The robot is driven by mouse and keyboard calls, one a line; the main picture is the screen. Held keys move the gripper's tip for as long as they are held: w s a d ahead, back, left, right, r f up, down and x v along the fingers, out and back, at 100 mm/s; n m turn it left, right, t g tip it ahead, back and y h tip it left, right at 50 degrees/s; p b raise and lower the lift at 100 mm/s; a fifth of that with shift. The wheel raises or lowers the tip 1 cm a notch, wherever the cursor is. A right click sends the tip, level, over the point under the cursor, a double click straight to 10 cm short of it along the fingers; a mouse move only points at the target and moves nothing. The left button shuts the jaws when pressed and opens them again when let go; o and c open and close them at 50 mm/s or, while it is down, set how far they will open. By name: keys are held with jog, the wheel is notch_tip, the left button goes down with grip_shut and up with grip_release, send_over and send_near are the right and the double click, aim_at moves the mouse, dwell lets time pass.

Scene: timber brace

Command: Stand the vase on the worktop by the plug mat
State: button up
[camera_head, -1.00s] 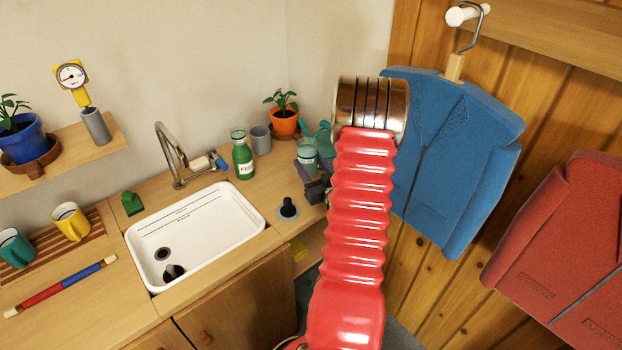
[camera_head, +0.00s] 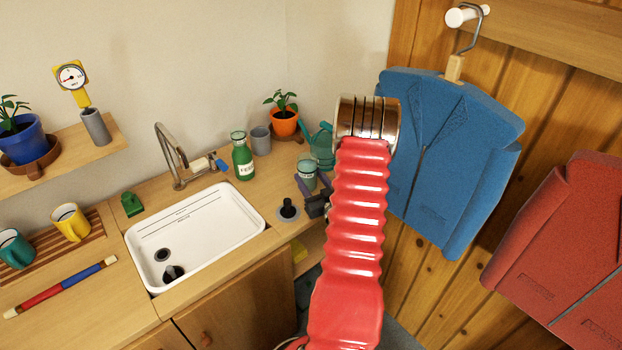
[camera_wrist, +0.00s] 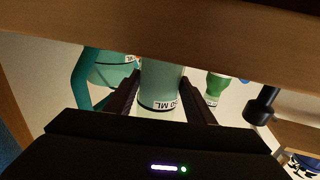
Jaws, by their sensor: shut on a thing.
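The vase is a pale teal glass vessel with a white label (camera_head: 308,176), near the right end of the worktop (camera_head: 228,194). My gripper (camera_head: 309,190) is shut on it, with one dark finger seen across its front. In the wrist view the vase (camera_wrist: 161,88) stands between both dark fingers (camera_wrist: 163,100), its label reading "50 ML". The grey round plug mat (camera_head: 288,214) with a black plug on it lies just left of and nearer than the vase. I cannot tell whether the vase's base touches the worktop; my gripper hides it.
A teal watering can (camera_head: 322,147) stands close behind the vase. A green bottle (camera_head: 243,160), grey cup (camera_head: 260,141) and potted plant (camera_head: 284,121) stand farther back. The white sink (camera_head: 194,238) lies left of the mat. A blue jacket (camera_head: 447,160) hangs at right.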

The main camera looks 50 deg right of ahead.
jog(key=shift+f, duration=0.15)
jog(key=o, duration=1.6)
jog(key=shift+c, duration=0.2)
jog(key=shift+s, duration=0.1)
jog(key=v, duration=1.2)
